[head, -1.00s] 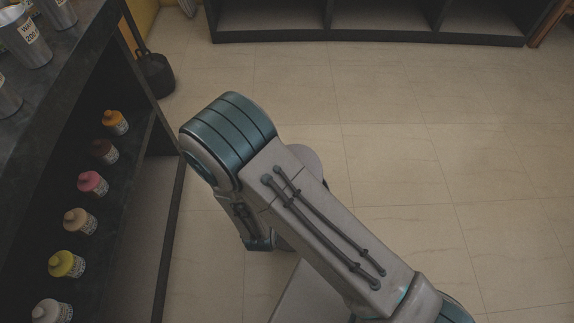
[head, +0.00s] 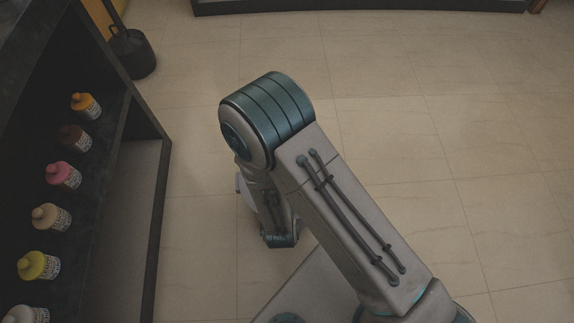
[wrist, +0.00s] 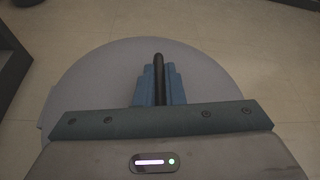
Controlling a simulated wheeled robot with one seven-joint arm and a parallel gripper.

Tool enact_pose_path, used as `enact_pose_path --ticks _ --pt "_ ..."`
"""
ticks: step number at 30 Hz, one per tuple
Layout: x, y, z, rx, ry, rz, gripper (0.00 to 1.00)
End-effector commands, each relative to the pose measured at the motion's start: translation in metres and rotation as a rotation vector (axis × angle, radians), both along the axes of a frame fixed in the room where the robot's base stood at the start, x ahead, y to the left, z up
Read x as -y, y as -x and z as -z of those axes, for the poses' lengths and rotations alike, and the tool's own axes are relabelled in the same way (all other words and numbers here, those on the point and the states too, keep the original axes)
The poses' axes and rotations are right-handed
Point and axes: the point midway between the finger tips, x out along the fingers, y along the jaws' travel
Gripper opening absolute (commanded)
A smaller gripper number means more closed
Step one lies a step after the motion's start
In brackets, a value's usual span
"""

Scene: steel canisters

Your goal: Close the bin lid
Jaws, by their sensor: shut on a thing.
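In the wrist view, a round, flat grey disc (wrist: 90,85), which looks like the bin lid, fills the middle of the picture beneath my gripper (wrist: 159,72). The blue fingers are shut on a dark, narrow bar (wrist: 159,62) that stands out over the disc and looks like its handle. My palm hides the near part of the disc. In the head view my own arm hides the gripper. I cannot make out the bin body in either view, nor how the lid sits relative to it.
A dark shelf unit (head: 140,140) stands at the left, with several coloured bottles (head: 64,175) on it. A dark, long-handled thing (head: 132,55) stands at the far left. A low dark cabinet (head: 370,8) lines the back. The tiled floor (head: 450,120) at the right is open.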

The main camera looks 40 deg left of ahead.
Motion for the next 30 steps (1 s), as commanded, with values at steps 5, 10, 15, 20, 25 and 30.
enact_pose_path --ticks 5,10,15,20,25,30 --pt "0.001 0.002 0.004 -0.012 0.0 -0.004 0.0" --pt "0.002 0.001 0.005 -0.013 0.002 -0.002 0.0" --pt "0.002 0.001 0.006 -0.014 0.004 -0.001 0.25" --pt "0.002 0.001 0.005 -0.011 0.001 -0.001 0.31" --pt "0.002 0.001 0.003 -0.01 -0.001 -0.001 0.31" --pt "0.012 0.003 -0.003 -0.012 0.0 0.005 0.31"
